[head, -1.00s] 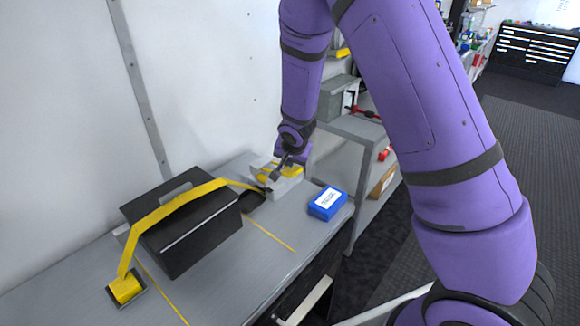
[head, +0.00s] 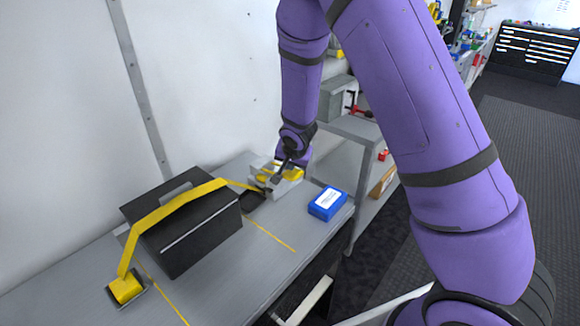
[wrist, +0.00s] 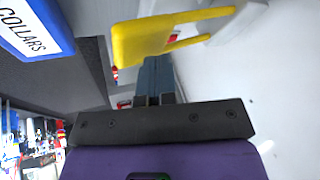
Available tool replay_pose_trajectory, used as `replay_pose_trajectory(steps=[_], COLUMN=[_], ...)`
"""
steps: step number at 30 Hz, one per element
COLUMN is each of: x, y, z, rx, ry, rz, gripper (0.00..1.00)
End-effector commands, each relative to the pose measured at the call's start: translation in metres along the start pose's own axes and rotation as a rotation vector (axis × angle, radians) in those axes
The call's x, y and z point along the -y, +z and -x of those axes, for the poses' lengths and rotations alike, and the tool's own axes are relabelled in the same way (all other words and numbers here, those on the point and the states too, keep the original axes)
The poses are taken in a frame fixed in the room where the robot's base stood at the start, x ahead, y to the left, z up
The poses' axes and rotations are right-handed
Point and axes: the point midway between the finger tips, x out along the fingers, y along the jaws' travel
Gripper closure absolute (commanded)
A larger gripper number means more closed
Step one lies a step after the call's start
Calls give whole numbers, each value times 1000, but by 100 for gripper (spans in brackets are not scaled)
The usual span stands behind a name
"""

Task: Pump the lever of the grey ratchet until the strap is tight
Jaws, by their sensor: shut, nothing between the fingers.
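The grey ratchet (head: 286,187) sits on the bench near its far end, partly hidden by my gripper. Its yellow lever (wrist: 160,38) shows in the wrist view as a forked piece just beyond my fingertips. My gripper (head: 275,180) is shut and empty, at the ratchet and close to the lever; I cannot tell whether it touches it. It also shows in the wrist view (wrist: 155,68). The yellow strap (head: 180,203) runs from an anchor at the front left (head: 126,289) over a black case (head: 190,235) to the ratchet. Its tightness is hard to judge.
A blue box (head: 327,203) labelled COLLARS stands on the bench right of the ratchet. The white wall is close behind the bench (head: 75,284). A grey shelf unit (head: 352,128) stands beyond the bench's right end. A thin yellow line marks the bench top.

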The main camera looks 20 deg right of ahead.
Motion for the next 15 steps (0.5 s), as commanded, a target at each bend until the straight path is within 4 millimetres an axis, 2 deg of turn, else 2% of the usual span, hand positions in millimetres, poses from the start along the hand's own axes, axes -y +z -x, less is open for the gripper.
replay_pose_trajectory(steps=[15], x=[-3], y=[3], z=[-4], rx=[1], ry=[1], rz=[0], gripper=[100])
